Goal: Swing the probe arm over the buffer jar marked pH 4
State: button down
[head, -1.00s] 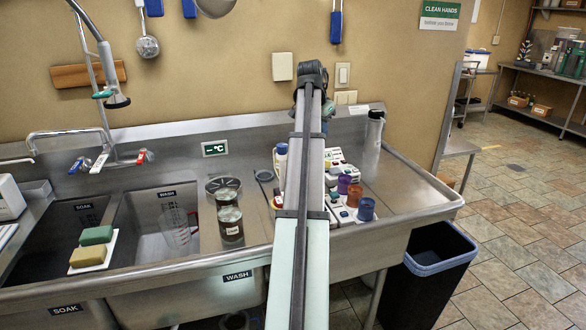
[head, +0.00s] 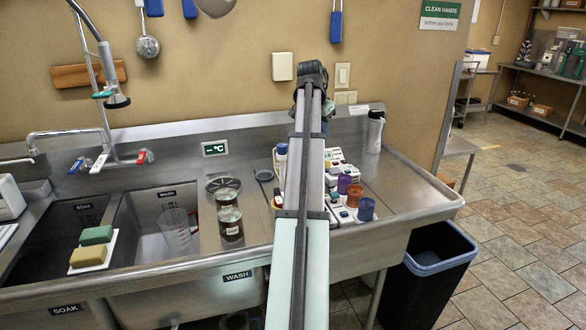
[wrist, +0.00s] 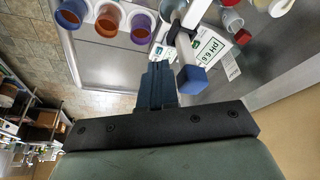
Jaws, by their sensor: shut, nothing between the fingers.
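Three coloured cups stand in a row on the right drainboard: purple (head: 343,183), orange (head: 354,195) and blue (head: 366,209). The wrist view shows them at the top left as purple (wrist: 141,26), orange (wrist: 108,19) and blue (wrist: 71,13). Which one is marked pH 4 cannot be read. A pale bar with a blue block at its end (wrist: 192,79), apparently the probe arm, reaches down beside the purple cup. My gripper (wrist: 158,84) is shut and empty, just left of the blue block. Whether they touch is unclear. My arm hides the gripper in the head view.
A card reading about pH 6.9 (wrist: 211,45) lies right of the bar. A pale bottle (head: 374,132) stands at the drainboard's back. The drainboard right of the cups (head: 410,195) is clear.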

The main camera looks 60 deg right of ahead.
jog(key=shift+d, duration=0.1)
jog(key=shift+w+d, duration=0.5)
jog(key=shift+d, duration=0.15)
jog(key=shift+w+d, duration=0.45)
jog(key=shift+d, duration=0.2)
jog(key=shift+w+d, duration=1.05)
jog(key=shift+w, duration=0.15)
